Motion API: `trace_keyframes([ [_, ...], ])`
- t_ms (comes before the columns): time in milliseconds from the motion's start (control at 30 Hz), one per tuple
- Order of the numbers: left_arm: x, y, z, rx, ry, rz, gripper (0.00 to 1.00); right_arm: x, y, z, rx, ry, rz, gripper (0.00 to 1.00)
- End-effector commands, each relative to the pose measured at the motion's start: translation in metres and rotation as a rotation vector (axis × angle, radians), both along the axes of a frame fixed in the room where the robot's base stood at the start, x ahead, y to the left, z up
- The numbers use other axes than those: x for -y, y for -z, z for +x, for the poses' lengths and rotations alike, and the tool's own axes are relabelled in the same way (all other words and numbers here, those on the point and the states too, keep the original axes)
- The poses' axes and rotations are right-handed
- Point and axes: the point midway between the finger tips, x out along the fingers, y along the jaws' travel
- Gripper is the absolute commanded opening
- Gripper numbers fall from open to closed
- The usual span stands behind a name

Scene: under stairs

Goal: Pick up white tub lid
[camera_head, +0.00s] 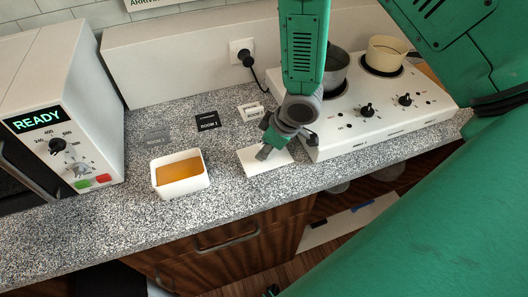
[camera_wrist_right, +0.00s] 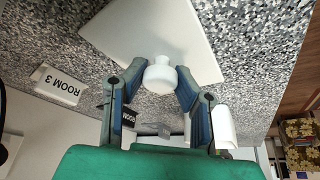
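The white tub lid (camera_head: 277,165) is a flat white plate on the speckled counter, left of the hob. In the right wrist view the lid (camera_wrist_right: 150,25) shows with a round white knob (camera_wrist_right: 161,75) on it. My right gripper (camera_head: 266,148) points down over the lid. In the wrist view its fingers (camera_wrist_right: 160,72) stand on both sides of the knob and look open, with little space; contact is hard to tell. The lid appears to rest on the counter. The open white tub (camera_head: 182,189) with orange content stands left of the lid. My left gripper is out of view.
A white hob (camera_head: 375,122) with two pots stands close to the right. A white oven (camera_head: 70,80) stands at the left. The counter's front edge is close to the lid; the front-left counter is clear.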

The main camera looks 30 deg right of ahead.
Motion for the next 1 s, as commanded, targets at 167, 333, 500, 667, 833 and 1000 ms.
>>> trace_keyframes([
  [167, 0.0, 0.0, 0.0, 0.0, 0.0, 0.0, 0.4, 0.0, 0.0, 0.001, 0.0, 0.0, 0.0, 0.03],
  [333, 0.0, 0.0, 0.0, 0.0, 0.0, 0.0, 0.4, 0.0, -0.001, 0.001, 0.001, 0.0, 0.001, 0.03],
  [500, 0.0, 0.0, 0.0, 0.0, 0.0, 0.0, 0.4, 0.0, -0.012, 0.001, 0.003, 0.001, 0.001, 0.03],
  [667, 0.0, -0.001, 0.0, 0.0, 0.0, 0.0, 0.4, 0.0, -0.04, 0.002, 0.006, 0.001, 0.003, 0.03],
  [833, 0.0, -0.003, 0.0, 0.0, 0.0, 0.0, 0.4, 0.0, -0.075, 0.001, 0.006, 0.001, 0.004, 0.03],
  [1000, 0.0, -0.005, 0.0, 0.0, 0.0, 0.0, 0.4, 0.0, -0.095, 0.001, 0.002, 0.001, 0.003, 0.03],
])
